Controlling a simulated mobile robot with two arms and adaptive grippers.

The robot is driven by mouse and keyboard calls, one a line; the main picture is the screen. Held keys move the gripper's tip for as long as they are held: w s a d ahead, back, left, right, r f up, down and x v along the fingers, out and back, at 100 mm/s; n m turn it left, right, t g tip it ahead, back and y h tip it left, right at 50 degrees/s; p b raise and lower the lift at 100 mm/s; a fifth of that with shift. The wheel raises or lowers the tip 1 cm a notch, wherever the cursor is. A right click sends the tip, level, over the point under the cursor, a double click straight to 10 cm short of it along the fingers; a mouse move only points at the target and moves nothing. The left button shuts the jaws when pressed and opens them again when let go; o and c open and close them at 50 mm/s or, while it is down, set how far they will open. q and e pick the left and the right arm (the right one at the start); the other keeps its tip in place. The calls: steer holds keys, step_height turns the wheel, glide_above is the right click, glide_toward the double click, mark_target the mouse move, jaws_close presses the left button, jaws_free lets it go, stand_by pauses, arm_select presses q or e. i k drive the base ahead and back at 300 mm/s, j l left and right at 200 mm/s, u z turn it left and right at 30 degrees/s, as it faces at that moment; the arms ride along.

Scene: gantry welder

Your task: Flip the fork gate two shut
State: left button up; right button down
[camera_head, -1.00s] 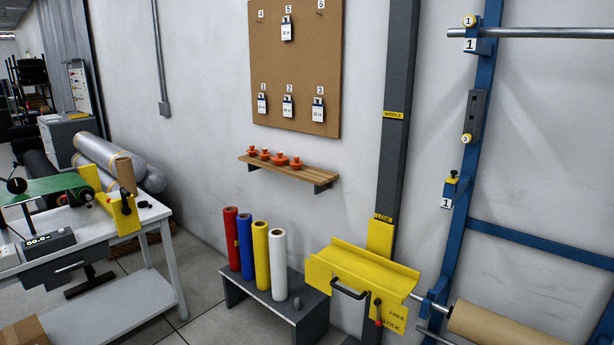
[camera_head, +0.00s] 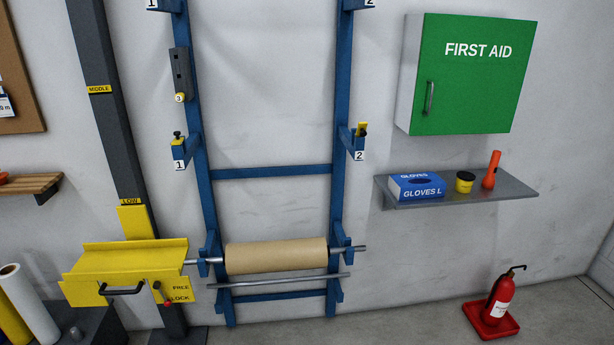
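The blue rack (camera_head: 340,190) stands against the wall with label plates 1 and 2. On its right post, the fork marked 2 (camera_head: 353,143) carries a small yellow gate (camera_head: 362,129) with a dark knob. This gate looks swung up, standing upright above the fork. On the left post, the fork marked 1 (camera_head: 181,153) has its yellow gate (camera_head: 178,141) lying flat across the top, with a dark knob above. No bar shows in either of these forks. Neither of my grippers is in view.
A brown paper roll (camera_head: 276,256) sits on a bar low on the rack. A yellow carriage (camera_head: 125,262) on a dark column stands at left. A green first aid cabinet (camera_head: 470,75), a shelf (camera_head: 465,193) with gloves and a fire extinguisher (camera_head: 499,296) are at right.

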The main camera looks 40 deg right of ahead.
mark_target(362, 129)
steer(key=z, duration=0.9)
